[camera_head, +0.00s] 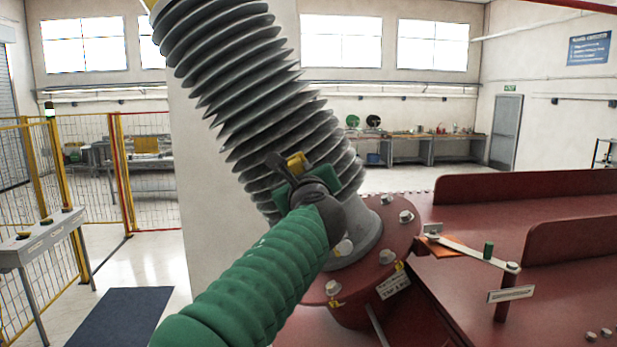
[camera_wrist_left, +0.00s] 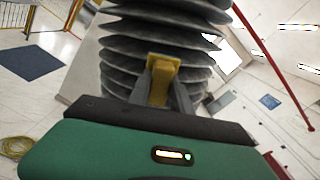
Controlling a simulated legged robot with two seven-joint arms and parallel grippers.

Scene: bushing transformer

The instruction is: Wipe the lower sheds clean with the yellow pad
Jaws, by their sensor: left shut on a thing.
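The grey ribbed bushing (camera_head: 262,90) leans to the left, rising from a red flange (camera_head: 385,255) with bolts. Its lower sheds (camera_head: 338,150) are close to my left gripper (camera_head: 285,166). My left gripper is shut on the yellow pad (camera_head: 296,163) and holds it at the lower sheds. In the left wrist view the yellow pad (camera_wrist_left: 162,68) sits between the two fingers, in front of the dark sheds (camera_wrist_left: 160,25). I cannot tell whether the pad touches a shed. My right gripper is not in view.
A red tank top (camera_head: 450,280) spreads to the right, with raised red walls (camera_head: 525,186). A control stand (camera_head: 45,235) and yellow fence (camera_head: 88,170) stand at the left.

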